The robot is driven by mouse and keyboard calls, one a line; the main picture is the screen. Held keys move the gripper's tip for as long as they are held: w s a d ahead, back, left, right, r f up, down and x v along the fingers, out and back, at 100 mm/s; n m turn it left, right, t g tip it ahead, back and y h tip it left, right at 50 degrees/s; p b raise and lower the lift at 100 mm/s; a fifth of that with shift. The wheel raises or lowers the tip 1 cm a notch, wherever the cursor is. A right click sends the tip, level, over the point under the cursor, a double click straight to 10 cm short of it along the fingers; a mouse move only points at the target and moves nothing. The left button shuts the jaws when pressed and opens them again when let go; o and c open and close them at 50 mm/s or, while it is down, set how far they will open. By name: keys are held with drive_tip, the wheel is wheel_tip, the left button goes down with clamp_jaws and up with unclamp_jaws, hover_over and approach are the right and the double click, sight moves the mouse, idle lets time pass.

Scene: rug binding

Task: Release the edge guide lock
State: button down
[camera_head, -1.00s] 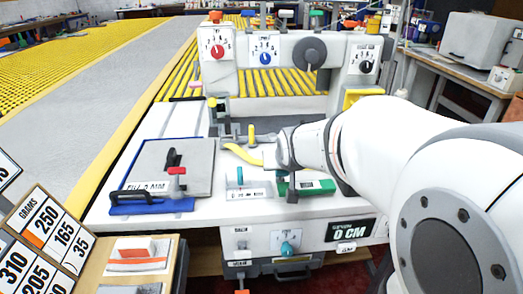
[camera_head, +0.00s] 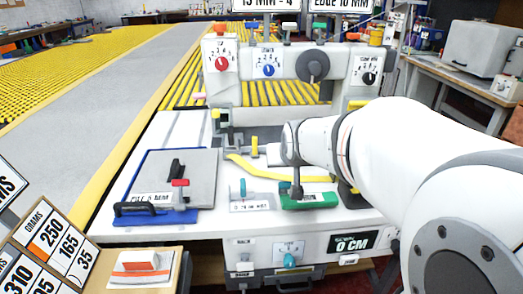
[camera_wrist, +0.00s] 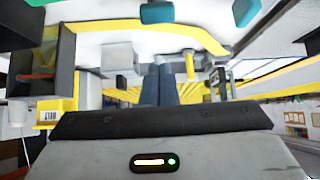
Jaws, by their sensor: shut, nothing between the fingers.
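The machine bed (camera_head: 140,232) carries several small controls, and I cannot read which one is the edge guide lock. A teal lever (camera_head: 243,187) stands on a scale plate in front of my gripper. A yellow upright lever (camera_head: 254,146) stands just left of my gripper, beside a curved yellow strip (camera_head: 250,170). A green block (camera_head: 318,200) lies below my wrist. My gripper (camera_head: 269,154) is above the bed, pointing left, near the yellow lever; contact cannot be told. In the wrist view its fingers (camera_wrist: 167,86) are together and empty. A teal part (camera_wrist: 157,12) shows there beyond the yellow strip.
A grey plate on a blue base (camera_head: 190,180) with a red-topped clamp (camera_head: 180,183) lies left on the bed. The dial panel (camera_head: 340,62) crosses behind. Another teal knob (camera_head: 290,258) is on the front face. A weight board (camera_head: 45,235) stands front left.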

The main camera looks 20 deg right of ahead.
drive_tip(key=v, duration=0.6)
drive_tip(key=shift+s+p, duration=0.4)
drive_tip(key=shift+p, duration=0.05)
drive_tip(key=shift+a+r, duration=0.1)
drive_tip(key=s+a+r+n+g+p, duration=0.1)
drive_tip(key=s+a+r+g+p, duration=0.1)
drive_tip(key=s+p, duration=0.5)
drive_tip(key=s+a+r+n+g+y+p, duration=0.1)
drive_tip(key=s+a+r+g+p, duration=0.2)
drive_tip(key=s+p, duration=0.5)
drive_tip(key=shift+a+g+y, duration=0.3)
drive_tip(key=shift+a+g, duration=0.2)
drive_tip(key=shift+g, duration=0.1)
